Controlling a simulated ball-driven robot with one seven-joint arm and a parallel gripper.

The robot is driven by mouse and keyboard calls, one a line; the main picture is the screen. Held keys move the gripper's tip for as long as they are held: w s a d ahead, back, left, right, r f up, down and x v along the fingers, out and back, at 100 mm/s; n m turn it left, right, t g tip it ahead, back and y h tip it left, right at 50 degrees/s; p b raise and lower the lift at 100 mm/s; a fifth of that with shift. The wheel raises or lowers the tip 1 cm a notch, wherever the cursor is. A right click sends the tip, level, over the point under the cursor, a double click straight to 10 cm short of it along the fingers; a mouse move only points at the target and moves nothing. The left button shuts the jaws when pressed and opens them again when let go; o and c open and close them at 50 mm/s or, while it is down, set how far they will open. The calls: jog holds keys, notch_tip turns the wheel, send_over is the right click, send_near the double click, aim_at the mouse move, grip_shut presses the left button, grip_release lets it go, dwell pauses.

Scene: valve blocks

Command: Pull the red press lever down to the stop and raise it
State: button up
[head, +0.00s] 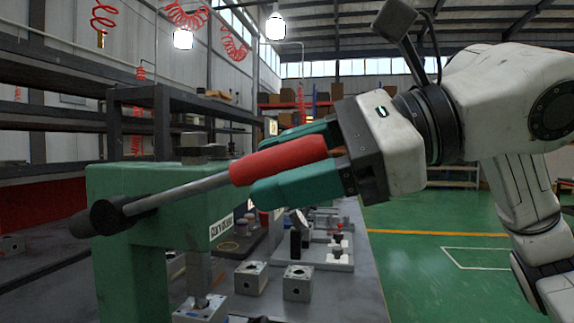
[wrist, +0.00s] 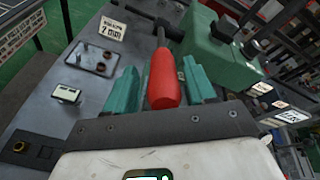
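The press lever has a red grip (head: 280,159) on a grey rod (head: 180,191), which rises slightly to the right from a dark hub (head: 105,217) on the green press (head: 125,182). My gripper (head: 262,167) reaches in from the right, its two teal fingers on either side of the red grip. In the wrist view the red grip (wrist: 164,80) lies between the fingers (wrist: 160,88), with narrow gaps showing beside it. The fingers look open around it. The press ram (head: 198,272) stands above a metal block (head: 200,309).
Metal valve blocks (head: 251,278) and (head: 298,283) sit on the grey bench (head: 345,290) right of the press. A plate with small parts (head: 336,254) lies farther back. Dark shelving (head: 130,95) stands behind at left. The green floor (head: 440,270) at right is clear.

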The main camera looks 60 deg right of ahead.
jog(key=p+v, duration=0.2)
jog(key=v, duration=0.9)
jog(key=shift+w, duration=0.1)
